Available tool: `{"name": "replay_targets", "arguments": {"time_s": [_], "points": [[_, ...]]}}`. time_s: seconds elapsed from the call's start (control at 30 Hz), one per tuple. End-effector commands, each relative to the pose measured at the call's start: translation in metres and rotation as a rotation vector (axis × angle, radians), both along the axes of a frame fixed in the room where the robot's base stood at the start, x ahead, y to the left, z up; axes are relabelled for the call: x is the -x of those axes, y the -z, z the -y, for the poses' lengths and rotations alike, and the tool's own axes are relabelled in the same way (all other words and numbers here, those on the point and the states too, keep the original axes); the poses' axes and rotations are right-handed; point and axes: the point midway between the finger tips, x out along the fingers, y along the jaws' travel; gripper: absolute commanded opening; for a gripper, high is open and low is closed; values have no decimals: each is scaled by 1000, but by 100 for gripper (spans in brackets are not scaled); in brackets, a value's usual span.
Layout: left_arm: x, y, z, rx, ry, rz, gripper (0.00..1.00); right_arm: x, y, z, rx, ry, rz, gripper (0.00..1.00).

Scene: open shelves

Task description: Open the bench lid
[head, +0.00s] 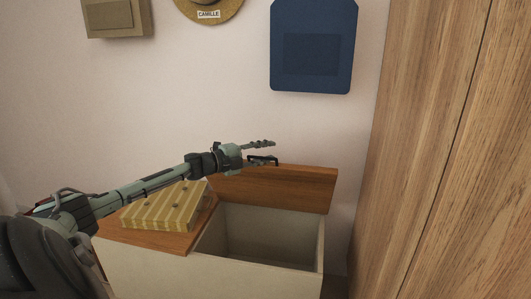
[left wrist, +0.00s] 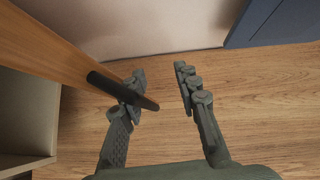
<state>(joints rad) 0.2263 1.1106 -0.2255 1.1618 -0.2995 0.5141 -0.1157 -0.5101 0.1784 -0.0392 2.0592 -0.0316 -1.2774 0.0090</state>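The bench (head: 140,262) is a pale box with an orange-brown wooden top. Its lid (head: 290,187) stands raised at the back, and the empty-looking compartment (head: 265,238) shows below it. A dark bar handle (head: 262,159) is at the lid's upper edge. My left gripper (head: 270,152) is at this handle, with its fingers apart. In the left wrist view, the handle (left wrist: 105,88) crosses the left finger and its end reaches into the gap of the open gripper (left wrist: 160,78); the right finger is clear of it. My right gripper is not in view.
A yellow striped box (head: 165,205) lies on the bench top's left part, beneath my left arm. A tall wooden cabinet (head: 445,150) stands close on the right. A blue bag-like item (head: 313,45), a hat (head: 208,8) and a tan item (head: 117,16) are on the wall.

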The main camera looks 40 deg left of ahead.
Motion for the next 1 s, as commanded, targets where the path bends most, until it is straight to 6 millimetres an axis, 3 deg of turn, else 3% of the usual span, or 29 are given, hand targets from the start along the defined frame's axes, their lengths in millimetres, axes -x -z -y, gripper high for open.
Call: {"name": "replay_targets", "arguments": {"time_s": [0.27,1.0], "points": [[14,-1,-6,-2,-5,0,29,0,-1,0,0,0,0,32],[102,-9,-29,0,-8,-1,29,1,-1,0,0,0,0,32]]}}
